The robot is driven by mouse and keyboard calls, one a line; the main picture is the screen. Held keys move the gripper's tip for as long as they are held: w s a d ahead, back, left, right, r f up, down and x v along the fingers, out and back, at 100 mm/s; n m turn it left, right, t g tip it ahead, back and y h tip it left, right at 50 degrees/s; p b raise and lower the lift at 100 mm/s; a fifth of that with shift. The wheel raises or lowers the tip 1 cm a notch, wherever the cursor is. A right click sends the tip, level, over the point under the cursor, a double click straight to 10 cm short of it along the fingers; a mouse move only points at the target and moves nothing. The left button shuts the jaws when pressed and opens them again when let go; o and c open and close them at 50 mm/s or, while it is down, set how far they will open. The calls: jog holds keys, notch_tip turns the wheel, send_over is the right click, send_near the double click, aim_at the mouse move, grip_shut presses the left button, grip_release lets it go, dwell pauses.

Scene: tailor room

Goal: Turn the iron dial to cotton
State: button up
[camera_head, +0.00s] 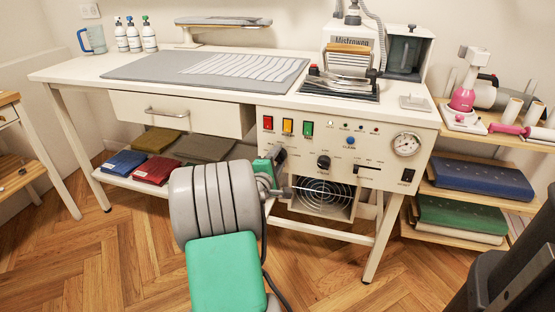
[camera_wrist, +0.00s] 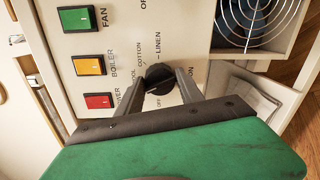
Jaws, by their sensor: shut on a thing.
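The iron dial (camera_wrist: 158,79) is a round black knob on the white control panel, seen close in the wrist view. Printed words ring it, with COTTON (camera_wrist: 140,55) and LINEN beside each other above it in the picture and OFF below. My gripper (camera_wrist: 156,84) is shut on the dial, one dark finger on each side. I cannot tell clearly which word the knob's mark faces. In the head view my gripper (camera_head: 279,167) is at the panel below the switches, and my arm and gripper hide much of the dial.
Red (camera_head: 267,122), amber (camera_head: 287,126) and green (camera_head: 307,128) switches sit above the dial. Another black knob (camera_head: 323,162) and a round fan grille (camera_head: 322,193) are to the right. The ironing table (camera_head: 90,72) extends left, with folded cloths on its lower shelf.

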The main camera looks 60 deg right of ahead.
jog(key=m+b, duration=0.1)
jog(key=m, duration=0.2)
jog(key=shift+m+t, duration=0.3)
jog(key=m+b, duration=0.1)
jog(key=m, duration=0.2)
jog(key=shift+b, duration=0.3)
jog(key=m+b, duration=0.2)
jog(key=m, duration=0.1)
jog(key=shift+f+t, duration=0.1)
jog(key=shift+t, duration=0.3)
jog(key=shift+m+b, duration=0.8)
jog(key=shift+m, duration=0.5)
jog(key=shift+s, duration=0.1)
jog(key=o, duration=1.3)
jog(key=shift+o, duration=0.2)
